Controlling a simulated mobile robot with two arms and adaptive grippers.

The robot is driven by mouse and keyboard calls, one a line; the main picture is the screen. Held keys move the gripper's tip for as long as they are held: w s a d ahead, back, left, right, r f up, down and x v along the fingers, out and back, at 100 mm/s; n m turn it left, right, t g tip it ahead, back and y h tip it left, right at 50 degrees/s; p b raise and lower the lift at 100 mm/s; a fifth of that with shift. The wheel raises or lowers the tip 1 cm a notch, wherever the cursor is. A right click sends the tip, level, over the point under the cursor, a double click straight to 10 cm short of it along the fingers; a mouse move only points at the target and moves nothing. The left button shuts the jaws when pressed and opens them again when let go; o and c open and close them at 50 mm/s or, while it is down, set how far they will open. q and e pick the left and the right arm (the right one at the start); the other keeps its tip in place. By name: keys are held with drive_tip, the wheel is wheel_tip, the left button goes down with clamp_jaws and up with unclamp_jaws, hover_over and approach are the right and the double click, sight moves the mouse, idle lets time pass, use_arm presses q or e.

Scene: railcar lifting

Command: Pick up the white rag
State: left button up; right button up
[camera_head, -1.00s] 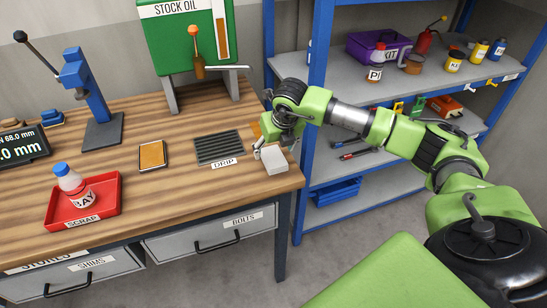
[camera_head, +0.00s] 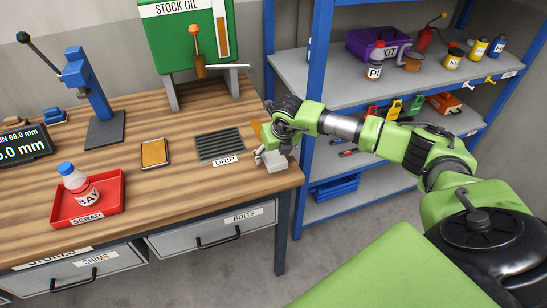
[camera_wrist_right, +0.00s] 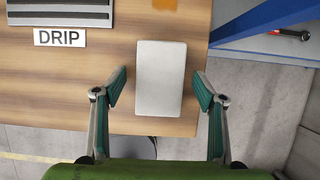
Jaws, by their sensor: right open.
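The white rag (camera_wrist_right: 160,78) is a flat, pale rectangle on the wooden workbench near its right front edge. In the head view the rag (camera_head: 276,162) is partly hidden behind my right gripper (camera_head: 263,156). In the right wrist view my right gripper (camera_wrist_right: 161,92) is open, with one finger on each side of the rag's near half. There is a gap between each finger and the rag. My left gripper is not in view.
A dark drip grate (camera_head: 220,145) with a DRIP label lies left of the rag. A red scrap tray (camera_head: 112,204) holds a bottle (camera_head: 76,180). A blue-framed shelf (camera_head: 300,190) stands close to the bench's right. Bare wood lies in front of the grate.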

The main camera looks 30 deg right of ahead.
drive_tip(key=shift+f, duration=0.15)
idle(0.5)
drive_tip(key=c, duration=1.2)
